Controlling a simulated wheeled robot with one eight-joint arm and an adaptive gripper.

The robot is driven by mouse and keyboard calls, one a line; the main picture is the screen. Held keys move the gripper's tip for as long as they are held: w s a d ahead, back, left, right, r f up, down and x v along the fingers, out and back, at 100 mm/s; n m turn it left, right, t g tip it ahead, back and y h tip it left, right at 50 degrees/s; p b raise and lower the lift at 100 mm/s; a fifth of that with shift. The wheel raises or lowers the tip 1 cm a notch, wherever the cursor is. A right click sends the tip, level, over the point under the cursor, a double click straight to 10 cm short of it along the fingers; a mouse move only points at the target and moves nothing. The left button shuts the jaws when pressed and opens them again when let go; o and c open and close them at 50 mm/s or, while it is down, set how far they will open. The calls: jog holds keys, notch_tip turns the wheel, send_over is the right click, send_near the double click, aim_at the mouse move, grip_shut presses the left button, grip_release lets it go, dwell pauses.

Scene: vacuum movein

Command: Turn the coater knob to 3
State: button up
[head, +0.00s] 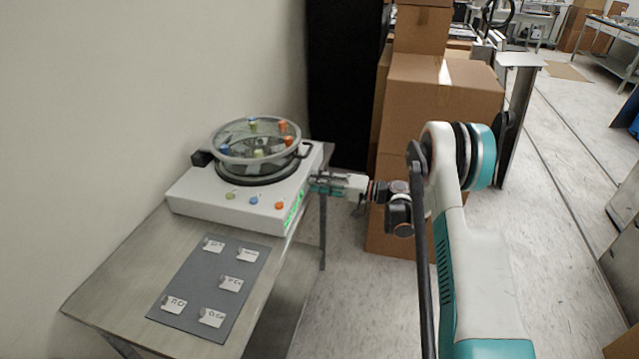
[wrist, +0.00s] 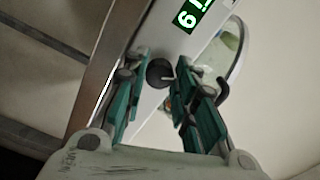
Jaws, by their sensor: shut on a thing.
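The white coater (head: 200,196) stands on the table, with a round clear-lidded bowl on top and a lit green display (head: 293,209) on its side. The display's edge also shows in the wrist view (wrist: 187,17), tilted and cut off by the frame. The black round coater knob (wrist: 157,72) is on the coater's side face, between the fingertips of my gripper (wrist: 161,66). My gripper is shut on the knob. In the head view, my gripper (head: 322,181) reaches the coater's right side from the right and hides the knob. The knob's setting cannot be read.
Several colored buttons sit on the coater's top. A grey mat (head: 199,279) with several labelled pieces lies on the table (head: 120,268) in front of it. Cardboard boxes (head: 437,100) are stacked behind my arm.

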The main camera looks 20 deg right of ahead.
jog(key=shift+m, duration=0.9)
jog(key=o, duration=1.1)
jog(key=shift+c, duration=0.2)
jog(key=shift+d, duration=0.1)
jog(key=v, duration=1.2)
